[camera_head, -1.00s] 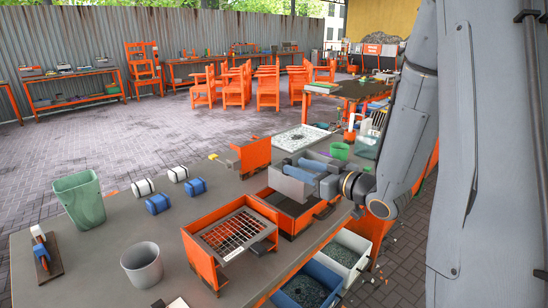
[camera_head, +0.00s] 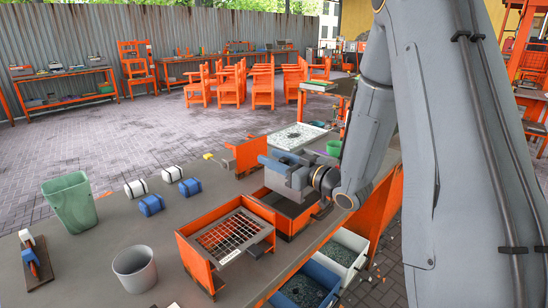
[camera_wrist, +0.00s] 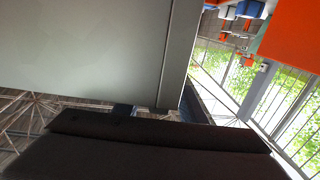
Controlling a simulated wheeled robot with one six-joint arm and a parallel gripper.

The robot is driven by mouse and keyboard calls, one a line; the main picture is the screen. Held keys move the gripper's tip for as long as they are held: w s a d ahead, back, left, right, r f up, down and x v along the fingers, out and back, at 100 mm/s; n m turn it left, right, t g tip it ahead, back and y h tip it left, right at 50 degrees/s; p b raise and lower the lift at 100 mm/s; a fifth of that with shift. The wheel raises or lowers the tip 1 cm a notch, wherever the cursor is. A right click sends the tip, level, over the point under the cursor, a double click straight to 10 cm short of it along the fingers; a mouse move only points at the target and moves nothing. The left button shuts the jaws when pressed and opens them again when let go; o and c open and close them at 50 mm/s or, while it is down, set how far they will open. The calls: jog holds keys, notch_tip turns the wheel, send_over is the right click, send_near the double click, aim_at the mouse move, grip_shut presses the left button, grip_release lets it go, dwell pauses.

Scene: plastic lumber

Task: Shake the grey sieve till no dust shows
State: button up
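My gripper (camera_head: 276,164), with blue and grey parts, is above an orange-rimmed box with a dark inside (camera_head: 299,208). Its fingertips are hard to make out, and I cannot tell whether it holds anything. A grey wire grid (camera_head: 229,232) lies in an orange frame near the table's front. A pale, shallow tray (camera_head: 297,136) with grey speckled matter and a dark patch lies beyond my gripper. I cannot tell which thing is the grey sieve. In the wrist view, a large grey-green panel (camera_wrist: 85,50) and a dark bar (camera_wrist: 150,150) fill most of the picture.
A green bin (camera_head: 72,205), a grey cup (camera_head: 134,270) and several small white and blue blocks (camera_head: 151,205) stand on the table's left. An orange upright block (camera_head: 250,156) is close behind my gripper. Bins of grey bits (camera_head: 340,252) are below the right edge.

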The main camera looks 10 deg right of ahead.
grip_shut()
jog(key=shift+s+a, duration=0.65)
jog(key=shift+a, duration=0.35)
jog(key=shift+s+a, duration=0.6)
jog(key=shift+a, duration=0.35)
grip_release()
jog(key=shift+d, duration=0.1)
jog(key=b+v, duration=0.2)
jog(key=v, duration=0.5)
jog(key=shift+s+d, duration=0.2)
jog(key=shift+s, duration=0.15)
